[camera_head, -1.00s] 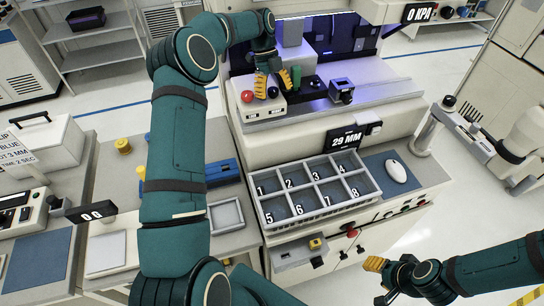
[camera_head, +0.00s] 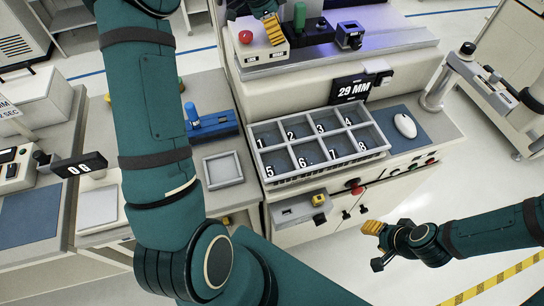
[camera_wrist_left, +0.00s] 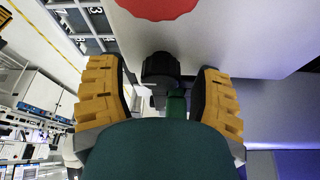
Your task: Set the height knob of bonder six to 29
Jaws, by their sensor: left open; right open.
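The dark display (camera_head: 354,88) on the bonder reads 29 MM. Above it stands a small pale control box (camera_head: 262,52) with a red button (camera_head: 245,37). A black knob (camera_wrist_left: 160,68) shows on this box in the left wrist view, between the spread yellow fingers of my left gripper (camera_wrist_left: 160,95). The fingers are open and show gaps to the knob. In the head view this gripper (camera_head: 267,22) is at the top edge, partly cut off, one finger over the box. My right gripper (camera_head: 372,227) is open and empty, low in front of the bonder.
A grey tray (camera_head: 262,143) with numbered compartments sits on the bench below the display, with a white mouse (camera_head: 405,126) to its right.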

